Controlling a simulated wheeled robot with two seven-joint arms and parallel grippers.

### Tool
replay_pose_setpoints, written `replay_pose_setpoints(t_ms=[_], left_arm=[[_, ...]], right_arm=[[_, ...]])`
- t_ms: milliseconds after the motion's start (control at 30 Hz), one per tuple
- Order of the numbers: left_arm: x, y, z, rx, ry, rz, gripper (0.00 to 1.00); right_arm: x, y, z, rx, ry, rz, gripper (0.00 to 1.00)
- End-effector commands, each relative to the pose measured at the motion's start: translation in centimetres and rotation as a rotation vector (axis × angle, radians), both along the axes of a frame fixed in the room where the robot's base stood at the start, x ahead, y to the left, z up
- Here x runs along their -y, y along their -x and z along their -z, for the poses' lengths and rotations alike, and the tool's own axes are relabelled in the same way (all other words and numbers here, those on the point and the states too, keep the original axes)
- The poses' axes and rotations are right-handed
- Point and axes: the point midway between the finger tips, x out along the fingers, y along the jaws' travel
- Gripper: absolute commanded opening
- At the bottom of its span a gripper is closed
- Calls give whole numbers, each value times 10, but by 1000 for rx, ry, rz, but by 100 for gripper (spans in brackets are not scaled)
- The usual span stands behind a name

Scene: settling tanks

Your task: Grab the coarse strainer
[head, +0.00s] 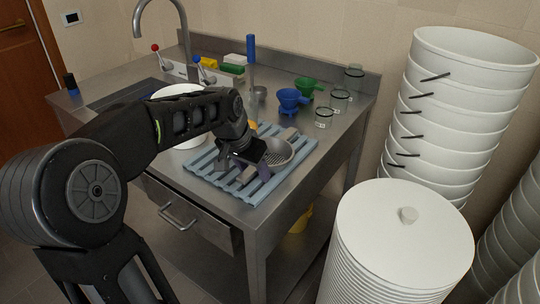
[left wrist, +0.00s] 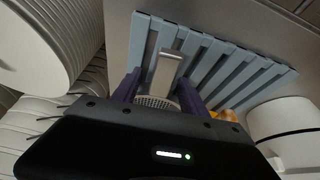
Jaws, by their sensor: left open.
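The coarse strainer (head: 280,153), a round metal bowl with a perforated bottom, rests on a slatted blue rack (head: 205,160) on the steel counter. My left gripper (head: 250,168) is open at the near left side of the strainer, low over the rack, and its arm hides part of it. In the left wrist view, the flat metal handle of the strainer (left wrist: 166,72) shows between the two purple fingers of my left gripper (left wrist: 159,90). The gripper body hides most of the bowl there; I cannot tell whether the fingers touch it. My right gripper is not in view.
Blue (head: 290,99) and green (head: 307,87) funnels and several glass jars (head: 323,117) stand behind the rack. Tall stacks of white buckets (head: 455,100) and lids (head: 400,240) stand right of the counter.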

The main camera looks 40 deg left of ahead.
Motion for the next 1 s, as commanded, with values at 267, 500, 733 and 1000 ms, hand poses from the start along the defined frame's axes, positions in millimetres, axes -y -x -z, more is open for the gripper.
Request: replay_pose_setpoints(t_ms=[267,500,733,1000], left_arm=[[0,0,0,0,0,0,51],[0,0,-1,0,0,0,49],[0,0,-1,0,0,0,30],[0,0,-1,0,0,0,8]], right_arm=[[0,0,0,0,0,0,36],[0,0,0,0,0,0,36],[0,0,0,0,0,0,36],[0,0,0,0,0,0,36]])
